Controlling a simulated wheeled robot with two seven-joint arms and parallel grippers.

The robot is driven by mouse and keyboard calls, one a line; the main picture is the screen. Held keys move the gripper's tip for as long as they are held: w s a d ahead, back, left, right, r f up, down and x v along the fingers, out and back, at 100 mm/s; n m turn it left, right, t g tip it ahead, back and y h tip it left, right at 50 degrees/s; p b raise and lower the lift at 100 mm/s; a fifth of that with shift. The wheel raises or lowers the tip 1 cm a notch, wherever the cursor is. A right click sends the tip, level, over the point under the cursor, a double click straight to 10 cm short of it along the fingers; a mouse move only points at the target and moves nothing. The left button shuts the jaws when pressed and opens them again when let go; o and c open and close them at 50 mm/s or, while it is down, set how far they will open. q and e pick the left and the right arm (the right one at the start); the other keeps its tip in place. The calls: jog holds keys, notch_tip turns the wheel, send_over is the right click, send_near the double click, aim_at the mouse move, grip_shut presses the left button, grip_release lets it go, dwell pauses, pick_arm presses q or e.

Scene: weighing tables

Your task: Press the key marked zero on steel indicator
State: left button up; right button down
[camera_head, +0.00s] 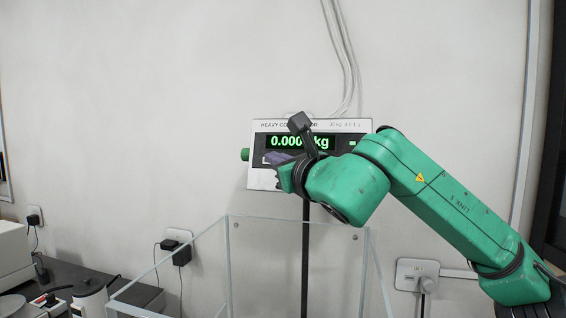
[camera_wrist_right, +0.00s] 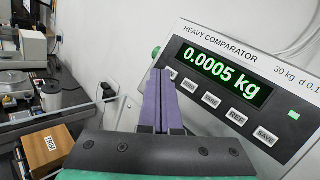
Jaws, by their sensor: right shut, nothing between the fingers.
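The steel indicator (camera_head: 260,178), labelled HEAVY COMPARATOR, is mounted on a post against the wall; its green display is partly hidden by my wrist in the head view. In the right wrist view the indicator (camera_wrist_right: 225,50) reads 0.0005 kg, with a row of pale keys below the display. REF (camera_wrist_right: 237,118) and SAVE (camera_wrist_right: 265,136) are legible; the leftmost key (camera_wrist_right: 171,74) is partly covered by my fingers and its marking is unclear. My right gripper (camera_head: 270,158) has purple fingers, shut and empty, in front of the indicator's lower left; its fingertips (camera_wrist_right: 161,72) appear beside the leftmost key. Contact cannot be told.
A clear-walled box (camera_head: 228,222) stands below the indicator. A dark bench (camera_head: 75,272) with instruments is at left. Cables (camera_head: 340,50) run up the wall above the indicator.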

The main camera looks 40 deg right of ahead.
jog(key=s+a+r, duration=0.2)
jog(key=s, duration=0.1)
jog(key=shift+w+d+f, duration=0.6)
jog(key=shift+w+d, duration=0.4)
jog(key=shift+d, duration=0.3)
jog(key=shift+w+d+f, duration=0.55)
jog(key=shift+w+d, duration=0.5)
jog(key=shift+d, duration=0.2)
jog(key=shift+w+d+f, duration=0.6)
jog(key=shift+w+d, duration=0.4)
jog(key=shift+d, duration=0.3)
pick_arm(q)
jog(key=shift+s+a+r, duration=0.15)
jog(key=shift+s+a, duration=0.15)
jog(key=shift+s, duration=0.25)
jog(key=shift+a, duration=0.2)
pick_arm(e)
jog(key=shift+s+a, duration=0.1)
pick_arm(q)
jog(key=shift+r+p, duration=0.1)
jog(key=shift+p, duration=0.2)
pick_arm(e)
jog(key=shift+w+d, duration=0.25)
jog(key=shift+d, duration=0.1)
